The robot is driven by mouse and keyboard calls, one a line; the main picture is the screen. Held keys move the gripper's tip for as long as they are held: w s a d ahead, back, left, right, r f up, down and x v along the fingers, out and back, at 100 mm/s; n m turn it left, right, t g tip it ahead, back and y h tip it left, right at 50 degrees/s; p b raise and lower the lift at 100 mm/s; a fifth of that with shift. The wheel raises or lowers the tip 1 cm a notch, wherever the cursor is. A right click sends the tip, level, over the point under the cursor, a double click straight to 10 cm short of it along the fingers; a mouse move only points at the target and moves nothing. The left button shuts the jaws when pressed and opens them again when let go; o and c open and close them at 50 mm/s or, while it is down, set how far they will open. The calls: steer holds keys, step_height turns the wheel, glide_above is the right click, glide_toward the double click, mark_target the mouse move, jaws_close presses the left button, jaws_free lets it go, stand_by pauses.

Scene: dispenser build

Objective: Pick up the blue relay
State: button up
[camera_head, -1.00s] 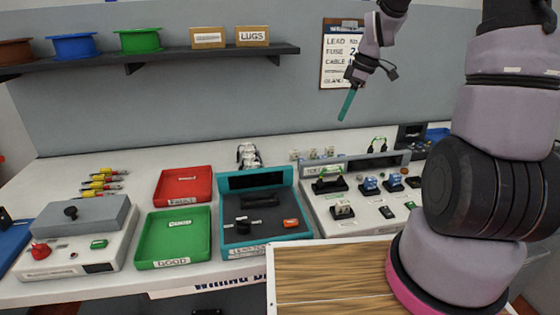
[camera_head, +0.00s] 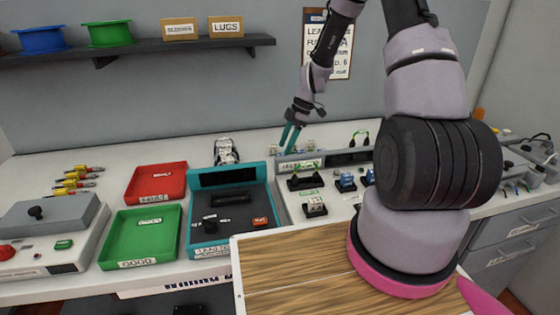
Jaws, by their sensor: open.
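A blue relay-like block (camera_head: 347,182) sits upright on a dark base on the light test station (camera_head: 296,208), right of centre. A second blue block (camera_head: 368,178) stands just right of it, partly hidden behind my arm. I cannot tell from the picture which one is the task's relay. My gripper (camera_head: 290,138), with two teal fingers, is open and empty. It points down above the back of the station, up and to the left of the blue blocks, apart from them.
A teal-framed tray (camera_head: 193,223), a green tray (camera_head: 112,247) and a red tray (camera_head: 152,170) stand to the left. A beige relay (camera_head: 315,206) sits in front of the blue blocks. A wood-topped surface (camera_head: 290,270) is nearest me. A shelf (camera_head: 150,49) runs above.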

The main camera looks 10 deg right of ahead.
mark_target(282, 154)
steer(key=x, duration=0.4)
steer(key=shift+s+f, duration=0.2)
steer(key=shift+f, duration=0.05)
jaws_close()
